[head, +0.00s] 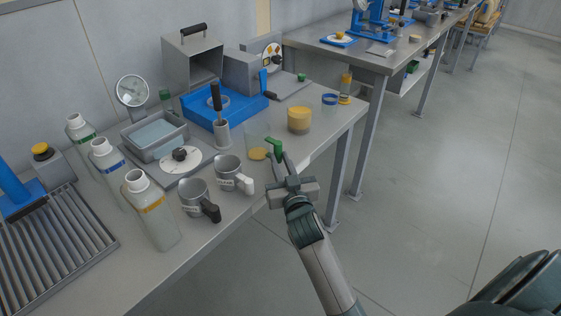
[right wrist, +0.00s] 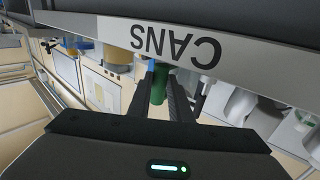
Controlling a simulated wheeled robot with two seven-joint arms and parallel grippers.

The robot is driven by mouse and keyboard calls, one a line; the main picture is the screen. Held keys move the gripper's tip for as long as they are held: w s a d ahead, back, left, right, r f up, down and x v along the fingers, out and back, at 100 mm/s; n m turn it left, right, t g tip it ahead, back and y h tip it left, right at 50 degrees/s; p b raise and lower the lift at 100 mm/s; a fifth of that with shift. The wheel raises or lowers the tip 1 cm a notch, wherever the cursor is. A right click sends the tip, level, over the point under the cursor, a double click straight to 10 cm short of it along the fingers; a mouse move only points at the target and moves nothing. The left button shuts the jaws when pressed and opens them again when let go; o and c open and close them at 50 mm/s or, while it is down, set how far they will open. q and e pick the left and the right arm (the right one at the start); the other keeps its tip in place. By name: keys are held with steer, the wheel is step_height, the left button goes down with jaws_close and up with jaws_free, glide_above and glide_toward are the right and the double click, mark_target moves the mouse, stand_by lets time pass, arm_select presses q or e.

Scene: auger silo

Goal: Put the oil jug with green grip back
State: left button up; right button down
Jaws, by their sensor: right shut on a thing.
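The oil jug (head: 257,152) is a clear vessel with a little amber oil at its bottom. It looks upright over the bench top, near the front edge. Its green grip (head: 275,148) points toward me. My right gripper (head: 278,163) is shut on the green grip. In the right wrist view the green grip (right wrist: 158,85) sits between the two dark fingers, and most of the jug is hidden. I cannot tell whether the jug touches the bench.
Metal cans with a white grip (head: 229,173) and a black grip (head: 194,197) stand left of the jug. A yellow jar (head: 299,120) is behind right. A CANS label (right wrist: 176,46) crosses the wrist view.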

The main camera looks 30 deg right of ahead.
steer(key=c, duration=1.6)
jaws_free()
steer(key=shift+f, duration=0.1)
arm_select(q)
steer(key=shift+r, duration=0.1)
arm_select(e)
steer(key=shift+s, duration=0.15)
steer(key=shift+s+a, duration=0.15)
steer(key=shift+s, duration=0.15)
arm_select(q)
steer(key=shift+s+a+f+g+b, duration=0.2)
steer(key=shift+s+a+g+b, duration=0.25)
steer(key=shift+s+a, duration=0.25)
arm_select(e)
steer(key=v, duration=1.1)
arm_select(q)
steer(key=shift+w+d, duration=0.1)
steer(key=shift+d, duration=0.15)
